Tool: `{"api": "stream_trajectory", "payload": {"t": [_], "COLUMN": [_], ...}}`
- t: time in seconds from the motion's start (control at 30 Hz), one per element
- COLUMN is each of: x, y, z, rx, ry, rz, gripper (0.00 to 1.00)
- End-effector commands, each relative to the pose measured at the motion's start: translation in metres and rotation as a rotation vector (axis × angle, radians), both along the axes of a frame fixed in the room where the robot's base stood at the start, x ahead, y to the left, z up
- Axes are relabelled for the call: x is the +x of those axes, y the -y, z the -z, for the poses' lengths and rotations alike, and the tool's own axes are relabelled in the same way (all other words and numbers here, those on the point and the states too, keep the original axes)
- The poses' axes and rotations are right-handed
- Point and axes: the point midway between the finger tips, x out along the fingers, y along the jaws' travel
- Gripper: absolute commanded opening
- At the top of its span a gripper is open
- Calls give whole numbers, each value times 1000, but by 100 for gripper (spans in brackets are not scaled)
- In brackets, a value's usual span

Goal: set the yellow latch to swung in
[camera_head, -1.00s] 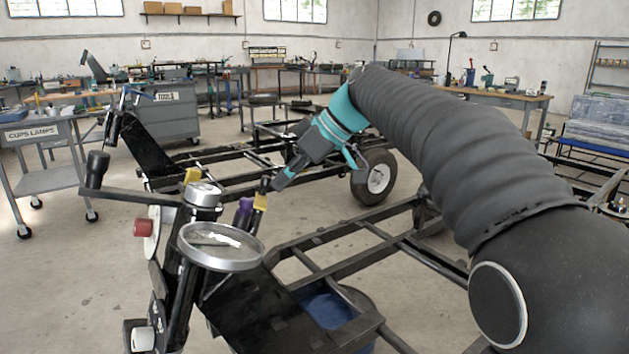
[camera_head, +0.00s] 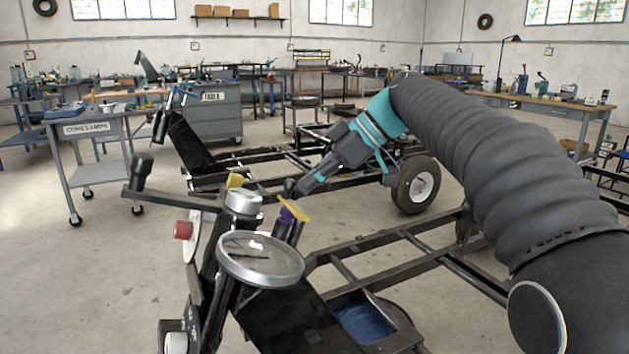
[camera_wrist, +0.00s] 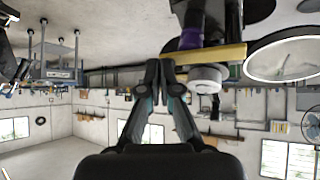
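The yellow latch (camera_head: 293,209) is a flat bar beside a purple collar (camera_head: 284,216), behind the round gauge or mirror on the dark post assembly. In the head view it slants down to the right. In the wrist view the yellow bar (camera_wrist: 215,54) lies across the picture, with the purple part (camera_wrist: 192,36) beside it. My gripper (camera_head: 293,190) is just behind the latch's upper left end. In the wrist view my gripper's fingertips (camera_wrist: 160,66) are together, close beside the bar's left end. I see nothing held, and cannot tell whether they touch.
A round silver-rimmed disc (camera_head: 260,258), a silver cap (camera_head: 242,201) and a black-ended lever (camera_head: 142,168) crowd around the latch. A second yellow piece (camera_head: 235,181) is behind the cap. A black frame (camera_head: 400,240) runs below my arm. Open floor lies to the left.

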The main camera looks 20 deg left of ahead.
Motion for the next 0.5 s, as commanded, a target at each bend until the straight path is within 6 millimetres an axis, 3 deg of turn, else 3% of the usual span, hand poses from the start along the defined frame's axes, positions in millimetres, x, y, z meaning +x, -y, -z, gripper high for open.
{"api": "stream_trajectory", "payload": {"t": [0.5], "x": [-1], "y": [0], "z": [-4], "rx": [4], "ry": [0], "rz": [-4], "gripper": [0]}}
